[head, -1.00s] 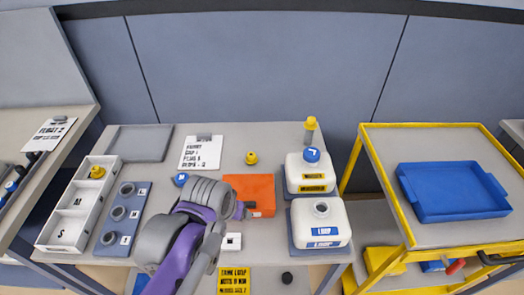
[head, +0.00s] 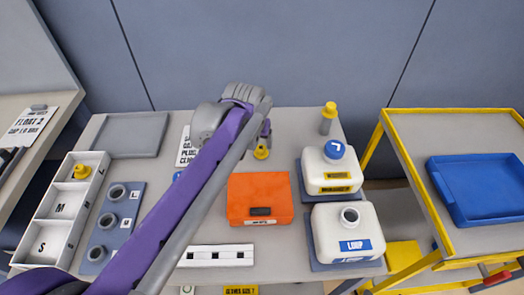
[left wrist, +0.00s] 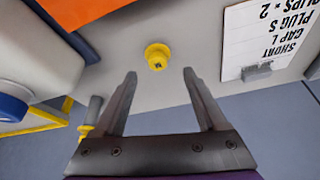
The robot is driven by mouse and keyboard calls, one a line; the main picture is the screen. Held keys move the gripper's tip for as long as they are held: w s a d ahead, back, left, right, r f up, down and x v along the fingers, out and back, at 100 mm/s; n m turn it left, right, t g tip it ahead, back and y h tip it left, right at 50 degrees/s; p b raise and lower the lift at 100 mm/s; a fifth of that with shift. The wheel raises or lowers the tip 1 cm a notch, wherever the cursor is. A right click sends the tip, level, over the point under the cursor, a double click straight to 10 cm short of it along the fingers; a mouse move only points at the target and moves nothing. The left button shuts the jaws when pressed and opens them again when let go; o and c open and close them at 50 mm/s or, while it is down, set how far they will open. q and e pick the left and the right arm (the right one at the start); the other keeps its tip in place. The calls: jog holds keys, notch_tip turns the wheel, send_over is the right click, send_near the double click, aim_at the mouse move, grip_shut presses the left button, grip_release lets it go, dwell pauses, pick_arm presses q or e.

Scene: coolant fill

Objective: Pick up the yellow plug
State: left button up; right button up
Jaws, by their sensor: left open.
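A small round yellow plug (head: 261,153) stands on the table behind the orange case. My left gripper (head: 264,134) is over it in the head view, its wrist partly covering the area. In the left wrist view the yellow plug (left wrist: 157,57) shows just beyond the open fingertips, roughly centred between them. The fingers (left wrist: 160,74) are apart and hold nothing. A second yellow piece (head: 82,171) sits in the top compartment of the white divided tray. My right gripper is in neither view.
The orange case (head: 260,199) lies in front of the plug. White jugs (head: 329,173) (head: 346,232) and a yellow-topped grey tool (head: 328,118) stand to its right. A note board (left wrist: 268,38) lies beside the plug. A grey tray (head: 132,135) is at back left.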

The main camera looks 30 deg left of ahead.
aim_at(261, 148)
pick_arm(q)
jog(key=x, duration=0.6)
jog(key=shift+w+d+f+b, duration=0.1)
jog(key=shift+w+f+b, duration=0.1)
jog(key=shift+w+b, duration=0.2)
grip_shut()
